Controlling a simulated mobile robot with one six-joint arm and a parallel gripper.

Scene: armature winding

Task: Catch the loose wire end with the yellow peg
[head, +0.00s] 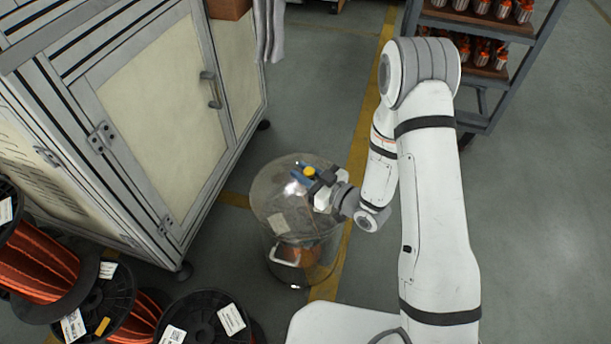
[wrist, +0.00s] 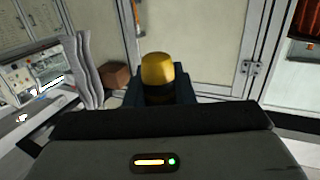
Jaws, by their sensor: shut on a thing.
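My gripper (head: 314,181) is over the transparent drum (head: 262,205) in the head view, shut on the yellow peg (head: 309,171). The peg's rounded yellow top also shows in the wrist view (wrist: 157,68), standing up between the dark blue fingers. A blue piece shows at the fingers in the head view. Copper-coloured wire (head: 300,255) shows through the drum's wall, low down. I cannot make out a loose wire end in either view.
A large cabinet (head: 130,120) with cream panels stands left of the drum. Spools of copper wire (head: 45,265) lie at the lower left. A rack (head: 485,75) with several armatures stands at the upper right. The floor on the right is clear.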

